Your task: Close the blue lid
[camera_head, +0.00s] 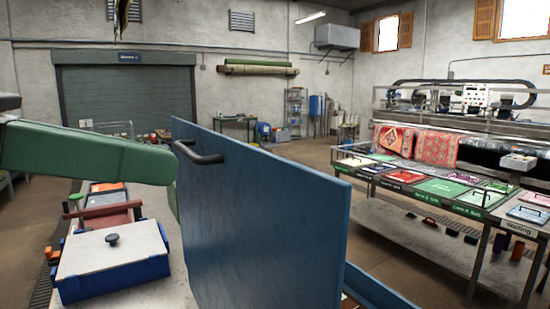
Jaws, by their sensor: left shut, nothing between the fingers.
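The blue lid (260,225) stands open and nearly upright as a large panel in the middle of the head view. Its black handle (198,154) is near the upper left of the panel's face. A blue rim (378,290) shows low on the right behind the lid, and most of what it belongs to is hidden. My green left arm comes in from the left, and my left gripper (173,197) is at the lid's left edge, largely hidden. It is shut and empty; I cannot tell whether it touches the lid. My right gripper is not in view.
A white-topped blue box (112,260) with a dark knob sits on a table at the lower left, with more items behind it. A long table (440,243) with coloured panels stands right, before a large machine with red rugs (432,145). Open floor lies between.

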